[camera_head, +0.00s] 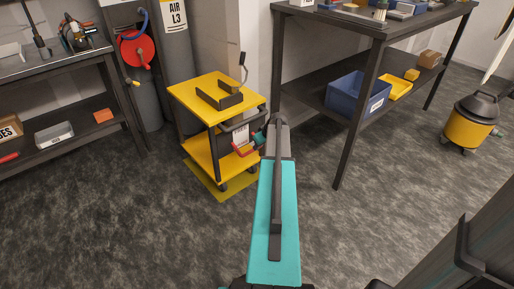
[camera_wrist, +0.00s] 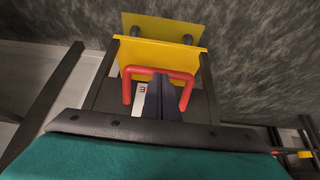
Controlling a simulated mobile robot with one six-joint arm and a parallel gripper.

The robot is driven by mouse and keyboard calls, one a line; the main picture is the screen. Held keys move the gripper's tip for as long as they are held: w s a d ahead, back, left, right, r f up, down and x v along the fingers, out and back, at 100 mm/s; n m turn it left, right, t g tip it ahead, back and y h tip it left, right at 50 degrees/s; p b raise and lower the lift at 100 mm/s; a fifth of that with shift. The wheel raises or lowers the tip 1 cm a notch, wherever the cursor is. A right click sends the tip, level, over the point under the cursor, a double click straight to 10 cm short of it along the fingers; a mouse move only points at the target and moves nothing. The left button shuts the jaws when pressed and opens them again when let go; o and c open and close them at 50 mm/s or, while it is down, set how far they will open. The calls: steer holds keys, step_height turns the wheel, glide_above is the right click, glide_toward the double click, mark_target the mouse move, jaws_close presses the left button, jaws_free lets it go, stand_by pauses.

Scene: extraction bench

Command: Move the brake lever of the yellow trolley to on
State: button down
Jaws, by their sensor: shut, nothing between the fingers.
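The yellow trolley (camera_head: 198,88) stands beyond my outstretched arm, with a yellow top and a yellow lower shelf. A red U-shaped bar (camera_head: 243,151), which looks like its brake lever, is low on the near side. In the wrist view the red bar (camera_wrist: 160,71) spans the trolley's end, with the yellow shelf (camera_wrist: 160,55) behind it. My gripper (camera_wrist: 161,82) is shut and empty, its dark fingers between the bar's two arms, close to the crossbar. I cannot tell whether they touch. In the head view my arm hides most of the gripper.
A dark open tray (camera_head: 220,98) lies on the trolley's top. A workbench (camera_head: 340,100) with a blue bin (camera_head: 356,95) stands to the right, its leg near my arm. Gas cylinders and a red hose reel (camera_head: 136,50) stand behind left. The floor in front is clear.

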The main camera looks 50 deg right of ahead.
steer(key=p+v, duration=0.1)
steer(key=v, duration=0.9)
steer(key=shift+s+r+p, duration=0.15)
steer(key=shift+s+p, duration=0.2)
steer(key=shift+p, duration=0.05)
